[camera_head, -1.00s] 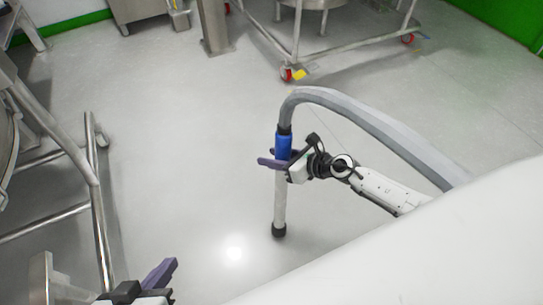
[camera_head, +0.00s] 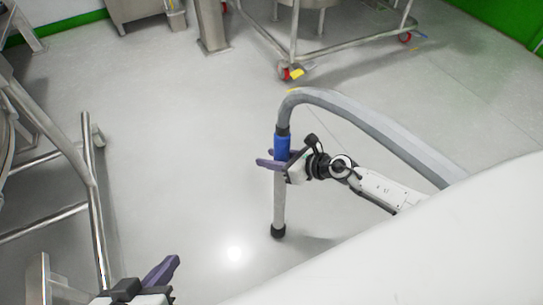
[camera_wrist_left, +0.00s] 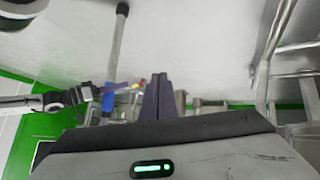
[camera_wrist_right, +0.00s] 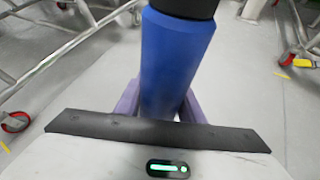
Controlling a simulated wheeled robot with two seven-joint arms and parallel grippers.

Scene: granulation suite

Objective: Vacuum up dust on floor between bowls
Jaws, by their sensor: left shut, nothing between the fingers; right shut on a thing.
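My right gripper (camera_head: 270,160) is shut on the blue grip (camera_head: 281,147) of a vacuum wand. The grey wand tube (camera_head: 279,200) stands nearly upright, and its black nozzle (camera_head: 278,231) is at the floor. A thick grey hose (camera_head: 370,125) arches from its top to the right. The right wrist view shows the blue grip (camera_wrist_right: 170,60) between the purple fingers. My left gripper (camera_head: 165,272) is shut and empty at the lower left, apart from the wand; its fingers also show in the left wrist view (camera_wrist_left: 157,98). I cannot make out dust on the floor.
A steel tubular frame (camera_head: 97,210) stands at the left. A wheeled frame (camera_head: 350,47) under a steel vessel (camera_head: 313,4) stands at the back, with a red caster (camera_head: 284,71). A steel post (camera_head: 211,27) is left of it. The grey floor (camera_head: 180,130) between them is clear.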

